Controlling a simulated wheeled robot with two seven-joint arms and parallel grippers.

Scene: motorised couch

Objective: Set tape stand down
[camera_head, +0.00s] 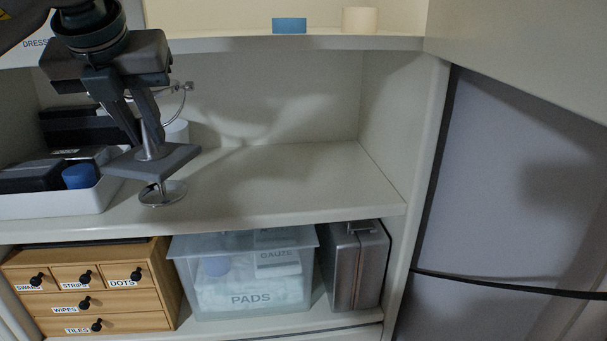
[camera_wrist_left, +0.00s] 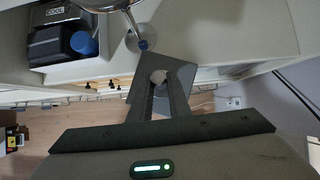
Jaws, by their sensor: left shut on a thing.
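My left gripper (camera_head: 142,132) points down over the middle shelf and is shut on the post of the tape stand. The tape stand is a dark grey square plate (camera_head: 178,162) with a short metal post. The plate appears level and above the shelf, overlapping a chrome round-based item in the picture. In the left wrist view the plate (camera_wrist_left: 181,75) shows beyond the fingers, with the post between the fingertips (camera_wrist_left: 158,78). No tape shows on the stand; the fingers hide part of the post. My right gripper is not in view.
A chrome disc base (camera_head: 162,193) sits on the shelf (camera_head: 290,180) below the plate, near a white cylinder (camera_head: 177,132). A white tray (camera_head: 60,204) with dark boxes and a blue roll (camera_head: 78,177) stands left. The shelf's right part is clear.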

